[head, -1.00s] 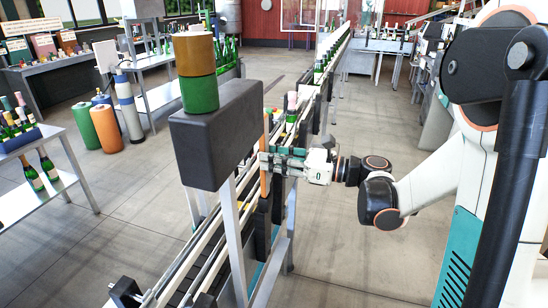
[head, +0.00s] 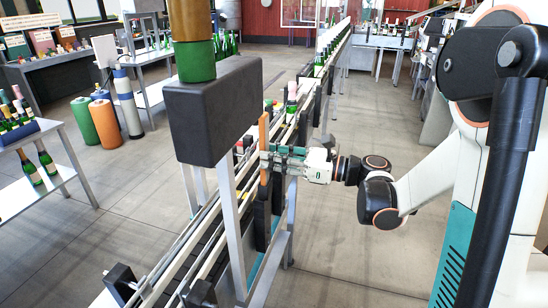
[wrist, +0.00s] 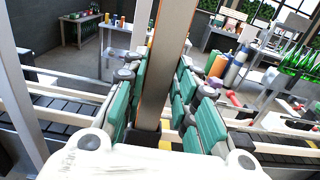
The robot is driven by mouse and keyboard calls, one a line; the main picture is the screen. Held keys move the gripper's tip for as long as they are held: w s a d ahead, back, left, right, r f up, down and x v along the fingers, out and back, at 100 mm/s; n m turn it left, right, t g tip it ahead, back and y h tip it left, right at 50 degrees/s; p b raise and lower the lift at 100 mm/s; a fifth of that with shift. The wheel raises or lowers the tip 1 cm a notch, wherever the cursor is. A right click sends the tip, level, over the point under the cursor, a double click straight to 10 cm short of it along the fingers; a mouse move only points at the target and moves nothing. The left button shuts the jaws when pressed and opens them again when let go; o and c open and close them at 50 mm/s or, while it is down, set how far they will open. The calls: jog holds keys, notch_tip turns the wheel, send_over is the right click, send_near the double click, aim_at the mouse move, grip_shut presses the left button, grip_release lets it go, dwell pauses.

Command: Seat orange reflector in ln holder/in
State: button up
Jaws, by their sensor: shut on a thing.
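The orange reflector (head: 264,134) is a tall, thin upright strip at the near side of the conveyor in the head view. In the wrist view it is a brown-orange bar (wrist: 165,60) standing between the teal finger pads. My gripper (head: 269,160) is shut on it, reaching in from the right. In the wrist view my gripper (wrist: 158,90) has pads on both sides of the bar. A black block, possibly the holder (wrist: 147,137), shows at the bar's lower end. I cannot tell whether the bar is inside it or in front of it.
The conveyor (head: 205,253) with pale rails runs from the lower left to the back. A dark box (head: 212,108) on metal legs stands left of the reflector. A pink-topped bottle (head: 292,92) stands on the conveyor beyond it. Open floor (head: 345,255) lies at right.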

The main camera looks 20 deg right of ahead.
jog(key=shift+f, duration=0.3)
grip_shut()
jog(key=o, duration=1.2)
grip_release()
jog(key=shift+d, duration=0.1)
jog(key=v, duration=1.2)
